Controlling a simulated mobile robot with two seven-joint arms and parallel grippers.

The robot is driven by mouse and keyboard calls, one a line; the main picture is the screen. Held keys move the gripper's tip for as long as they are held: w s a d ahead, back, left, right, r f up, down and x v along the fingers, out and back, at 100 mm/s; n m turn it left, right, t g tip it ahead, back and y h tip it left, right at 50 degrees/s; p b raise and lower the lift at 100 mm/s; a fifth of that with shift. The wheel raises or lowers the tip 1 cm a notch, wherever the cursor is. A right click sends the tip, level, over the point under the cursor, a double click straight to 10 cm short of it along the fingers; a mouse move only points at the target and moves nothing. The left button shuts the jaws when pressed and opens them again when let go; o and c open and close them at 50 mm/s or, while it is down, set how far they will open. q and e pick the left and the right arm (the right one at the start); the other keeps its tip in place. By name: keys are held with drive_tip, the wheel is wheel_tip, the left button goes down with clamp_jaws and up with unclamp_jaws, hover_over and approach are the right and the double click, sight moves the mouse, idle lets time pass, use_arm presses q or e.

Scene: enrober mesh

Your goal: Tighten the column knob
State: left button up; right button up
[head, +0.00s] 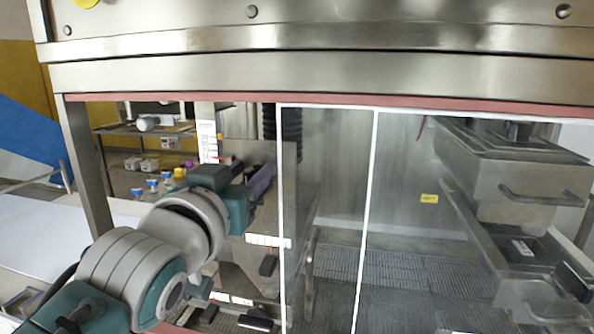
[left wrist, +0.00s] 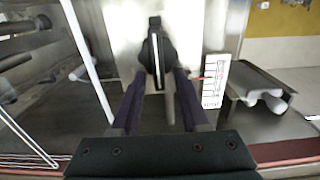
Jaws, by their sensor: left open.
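My left arm comes in from the left in the head view, and its gripper (head: 262,181) with dark purple fingers reaches in beside the column with the white scale (head: 208,142). In the left wrist view the gripper (left wrist: 160,76) is open, its two fingers apart. A black knob (left wrist: 156,50) on a pale metal plate shows straight ahead, between the fingertips. I cannot tell whether the fingertips are level with it or short of it. The knob is not clearly visible in the head view. The scale with a red pointer also shows in the left wrist view (left wrist: 215,82). My right gripper is not in view.
A steel hood beam (head: 320,72) crosses above the arm. A clear panel with white edges (head: 372,190) stands right of the gripper. A steel hopper with a handle (head: 515,185) is at the right. A shelf (head: 135,128) and small items stand behind the arm.

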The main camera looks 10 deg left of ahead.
use_arm(q)
clamp_jaws()
